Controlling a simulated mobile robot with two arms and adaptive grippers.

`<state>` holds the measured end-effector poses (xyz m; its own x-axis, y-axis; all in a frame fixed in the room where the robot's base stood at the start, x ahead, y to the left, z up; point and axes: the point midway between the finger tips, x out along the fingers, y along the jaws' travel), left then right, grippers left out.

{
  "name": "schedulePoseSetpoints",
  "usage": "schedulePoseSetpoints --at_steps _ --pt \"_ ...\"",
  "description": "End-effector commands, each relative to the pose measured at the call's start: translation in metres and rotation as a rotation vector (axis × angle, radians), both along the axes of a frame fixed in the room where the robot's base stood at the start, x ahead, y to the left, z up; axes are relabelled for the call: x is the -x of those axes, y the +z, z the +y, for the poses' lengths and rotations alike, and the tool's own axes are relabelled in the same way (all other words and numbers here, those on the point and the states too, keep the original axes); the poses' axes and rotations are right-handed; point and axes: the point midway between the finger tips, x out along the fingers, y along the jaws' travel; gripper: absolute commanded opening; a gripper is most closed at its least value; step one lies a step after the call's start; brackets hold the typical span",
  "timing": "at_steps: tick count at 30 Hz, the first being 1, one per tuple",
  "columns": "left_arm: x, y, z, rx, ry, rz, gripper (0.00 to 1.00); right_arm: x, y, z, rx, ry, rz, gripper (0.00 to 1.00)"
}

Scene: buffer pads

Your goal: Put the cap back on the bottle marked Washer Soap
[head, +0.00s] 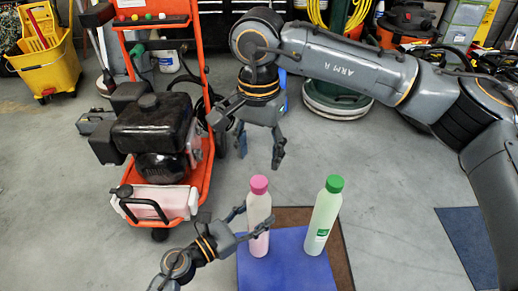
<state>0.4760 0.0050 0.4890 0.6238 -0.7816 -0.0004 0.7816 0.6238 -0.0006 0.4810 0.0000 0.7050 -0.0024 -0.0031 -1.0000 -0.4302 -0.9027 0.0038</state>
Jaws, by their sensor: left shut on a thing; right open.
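A pale bottle (257,240) with a pink cap (259,184) on its top stands upright on the blue mat (285,275). My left gripper (254,220) comes in from the lower left and is shut on this bottle's body below the neck. A second whitish bottle (321,218) with a green cap (335,184) and a green label stands to its right on the mat, untouched. I cannot read a name on either bottle. My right gripper (260,153) is open and empty, pointing down, above the pink cap in the picture and apart from it.
A brown mat (340,255) lies partly under the blue one. An orange cart (203,175) with a black engine (153,130) stands at the left. A yellow mop bucket (47,65) is at the far left. Grey floor right of the bottles is clear up to a dark blue mat (466,240).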

Motion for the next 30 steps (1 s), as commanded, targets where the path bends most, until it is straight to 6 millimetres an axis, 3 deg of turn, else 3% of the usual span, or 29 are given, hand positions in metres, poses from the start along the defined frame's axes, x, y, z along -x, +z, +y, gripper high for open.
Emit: schedulePoseSetpoints --at_steps 16,30 --pt "0.000 0.000 0.000 0.000 0.000 0.000 0.00 0.000 -0.004 0.000 -0.005 0.053 0.000 0.56" --pt "0.000 0.000 0.000 0.000 0.000 0.000 0.00 0.000 -0.069 0.000 -0.004 0.051 0.002 0.56"
